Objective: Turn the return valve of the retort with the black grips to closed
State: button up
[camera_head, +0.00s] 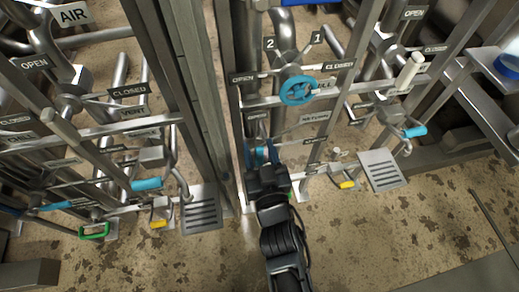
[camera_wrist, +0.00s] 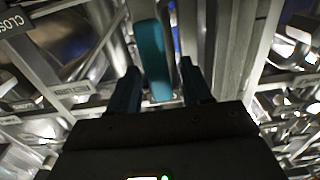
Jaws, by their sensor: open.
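My gripper (camera_head: 262,156) reaches into the lower left part of the right-hand pipe rack, its jaws open. In the wrist view, a teal lever grip (camera_wrist: 153,60) stands upright between the two dark fingers of my gripper (camera_wrist: 160,84), with a gap visible on both sides. In the head view this grip is largely hidden by my gripper. I cannot make out black grips on either rack.
A teal handwheel (camera_head: 297,90) sits above my gripper. A pale handle (camera_head: 408,71) and another teal lever (camera_head: 414,132) are to the right. A tall grey post (camera_head: 196,90) stands close left, with a second valve rack beyond it. The floor in front is mostly clear.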

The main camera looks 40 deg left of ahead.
jog(key=shift+c, duration=0.2)
grip_shut()
dwell(0.4)
